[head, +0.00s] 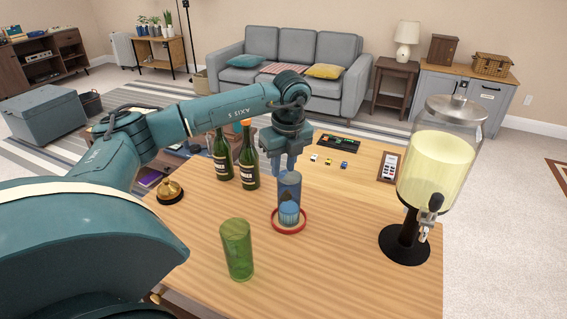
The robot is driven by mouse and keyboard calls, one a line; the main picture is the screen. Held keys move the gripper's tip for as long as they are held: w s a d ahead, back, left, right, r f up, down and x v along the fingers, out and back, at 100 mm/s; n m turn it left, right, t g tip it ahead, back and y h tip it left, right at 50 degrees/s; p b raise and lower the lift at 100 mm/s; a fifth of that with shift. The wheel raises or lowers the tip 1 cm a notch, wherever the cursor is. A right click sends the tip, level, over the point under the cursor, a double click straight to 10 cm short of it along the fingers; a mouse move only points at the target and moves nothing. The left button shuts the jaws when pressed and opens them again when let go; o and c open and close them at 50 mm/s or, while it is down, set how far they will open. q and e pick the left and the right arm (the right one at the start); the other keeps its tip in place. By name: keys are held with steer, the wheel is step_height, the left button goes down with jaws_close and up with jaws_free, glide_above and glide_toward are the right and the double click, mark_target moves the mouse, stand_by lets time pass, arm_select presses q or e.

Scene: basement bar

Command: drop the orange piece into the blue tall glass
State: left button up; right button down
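The blue tall glass (290,186) stands upright on the wooden table, with a red ring (275,226) around its foot. Something darker blue and ridged shows low in the glass. My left gripper (284,167) points down just above the glass's mouth, its fingertips close to the rim. Whether it is open or shut on something small is too small to tell. My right gripper is not in view.
A green glass (237,249) stands in front, left of the blue one. Two green bottles (222,158) and a brass bell (169,191) are left. A drink dispenser (436,165) stands right. The front right table is clear.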

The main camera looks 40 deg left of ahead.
arm_select(q)
steer(key=shift+o, duration=1.3)
steer(key=shift+r, duration=0.1)
step_height(320, 180, up, 13)
steer(key=d, duration=0.2)
steer(key=shift+s, duration=0.3)
